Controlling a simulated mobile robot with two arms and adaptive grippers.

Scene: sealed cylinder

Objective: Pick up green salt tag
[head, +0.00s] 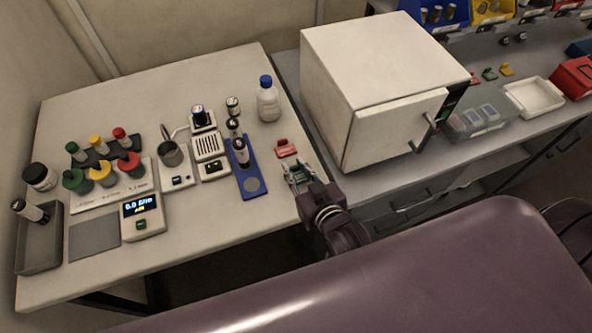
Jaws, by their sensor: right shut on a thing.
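My right gripper (298,177) is at the right edge of the pale table, just in front of a small red tag (286,148). It is shut on a small greenish thing that looks like the green salt tag (294,166). The fingers hide most of it, and I cannot tell whether it still touches the tabletop. Another small green piece (489,74) lies on the back bench between a red and a yellow one. My left gripper is not in view.
A blue tray (246,170) with dark vials and a white bottle (268,100) with a blue cap stand near the gripper. A scale (142,218), colour-capped jars and a grey tray (40,240) are at left. A white oven-like box (375,70) stands at right.

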